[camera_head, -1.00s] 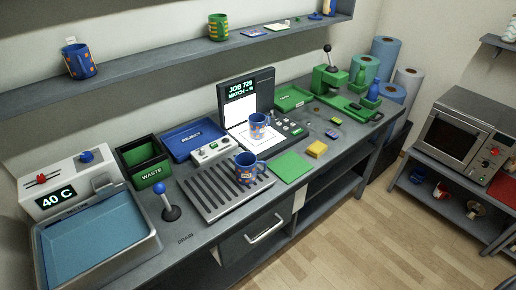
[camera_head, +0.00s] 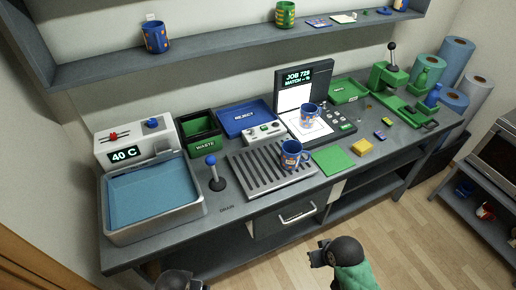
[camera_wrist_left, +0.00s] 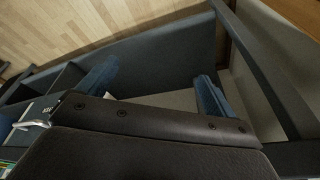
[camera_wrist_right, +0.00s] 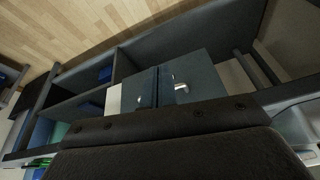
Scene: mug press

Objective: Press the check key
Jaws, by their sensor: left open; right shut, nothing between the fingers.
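The job device (camera_head: 297,76) stands at the back of the bench in the head view, its screen reading "JOB 729" and "MATCH" with a blank value. Its small keys (camera_head: 341,121) lie on the panel right of its lit white plate; their labels are too small to read, so I cannot tell which is the check key. A blue mug (camera_head: 309,112) stands on the plate. My right gripper (camera_head: 318,256) is low in front of the bench, shut and empty; its fingers (camera_wrist_right: 157,87) meet in the right wrist view. My left gripper (camera_wrist_left: 155,88) is open and empty, at the bottom edge of the head view.
Another blue mug (camera_head: 290,155) stands on the slatted drain rack (camera_head: 248,180). A green pad (camera_head: 333,160) and yellow sponge (camera_head: 361,147) lie right of it.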

